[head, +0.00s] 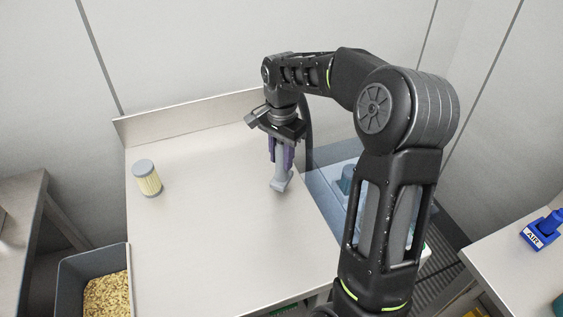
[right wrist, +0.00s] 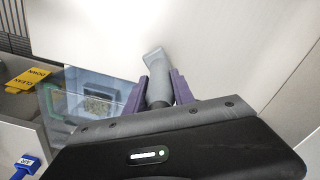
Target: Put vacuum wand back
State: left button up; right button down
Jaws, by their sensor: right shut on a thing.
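The grey vacuum wand (head: 281,181), with a flared flat end, is held pointing down over the light table (head: 205,225), near its right side. My right gripper (head: 282,155) is shut on it, with its purple fingers on either side. In the right wrist view, the wand (right wrist: 156,72) sticks out between the two fingers of the gripper (right wrist: 156,90). I cannot tell whether its tip touches the table. The upper part of the wand is hidden by the gripper. My left gripper is not in view.
A pleated filter cartridge (head: 147,178) stands at the table's left. A grey bin of grains (head: 107,295) is at lower left. A transparent bluish enclosure (head: 325,172) adjoins the table's right edge. A blue AIR tool (head: 542,230) sits on the right-hand surface. The table's middle is clear.

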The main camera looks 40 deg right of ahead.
jog(key=shift+f, duration=1.15)
jog(key=shift+f, duration=0.15)
jog(key=c, duration=1.1)
grip_release()
jog(key=shift+o, duration=0.2)
notch_tip(320, 180, up, 12)
jog(key=shift+r+b, duration=0.15)
jog(key=shift+b, duration=0.2)
